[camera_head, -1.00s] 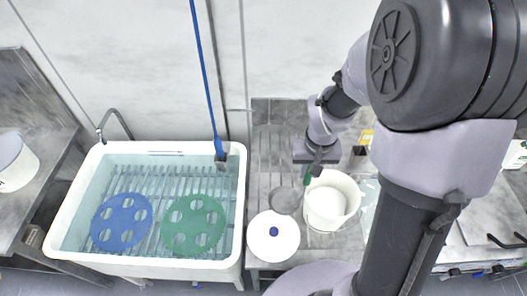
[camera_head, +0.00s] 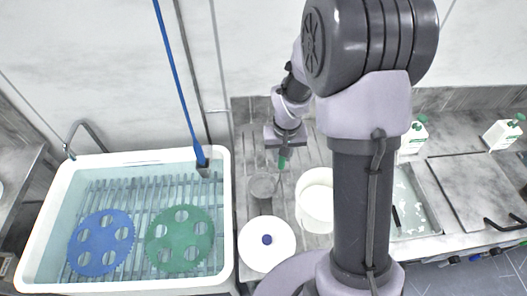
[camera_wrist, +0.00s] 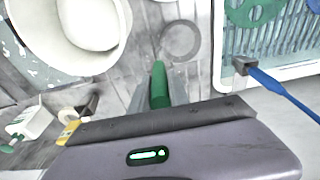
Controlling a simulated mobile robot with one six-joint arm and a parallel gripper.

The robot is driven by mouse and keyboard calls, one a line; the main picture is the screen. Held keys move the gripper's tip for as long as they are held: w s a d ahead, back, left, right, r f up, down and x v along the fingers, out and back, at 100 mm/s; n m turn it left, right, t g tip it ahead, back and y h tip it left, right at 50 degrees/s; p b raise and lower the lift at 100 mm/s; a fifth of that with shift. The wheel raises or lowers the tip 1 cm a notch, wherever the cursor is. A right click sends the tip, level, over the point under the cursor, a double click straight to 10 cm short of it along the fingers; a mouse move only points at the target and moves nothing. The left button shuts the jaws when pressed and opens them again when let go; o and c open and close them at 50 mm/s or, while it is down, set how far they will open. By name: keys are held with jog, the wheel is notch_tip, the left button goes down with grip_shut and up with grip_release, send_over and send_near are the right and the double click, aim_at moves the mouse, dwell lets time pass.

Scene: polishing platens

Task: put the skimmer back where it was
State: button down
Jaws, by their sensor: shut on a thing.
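The skimmer has a green handle (camera_head: 283,162) and a round grey see-through head (camera_head: 262,186). My gripper (camera_head: 284,147) is shut on the handle, over the counter between the white tank and the white bucket (camera_head: 305,207). In the wrist view, the green handle (camera_wrist: 159,88) sticks out from my gripper (camera_wrist: 160,108), and the ring-shaped head (camera_wrist: 180,41) shows beyond it. The head is left of the bucket and apart from its rim. I cannot tell how high it is above the counter. My arm hides part of the bucket.
A white lid with a blue knob (camera_head: 267,239) lies in front of the skimmer. The water tank (camera_head: 226,200) at left holds a blue disc (camera_head: 101,243) and a green disc (camera_head: 180,239). A blue-handled tool (camera_head: 180,80) stands at its back right corner. White bottles (camera_head: 414,136) stand at right.

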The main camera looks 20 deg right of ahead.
jog(key=w+f, duration=0.4)
jog(key=w, duration=0.6)
jog(key=shift+w+a+f, duration=0.25)
jog(key=shift+a, duration=0.05)
jog(key=shift+f, duration=0.1)
jog(key=c, duration=1.3)
grip_release()
jog(key=shift+o, duration=0.2)
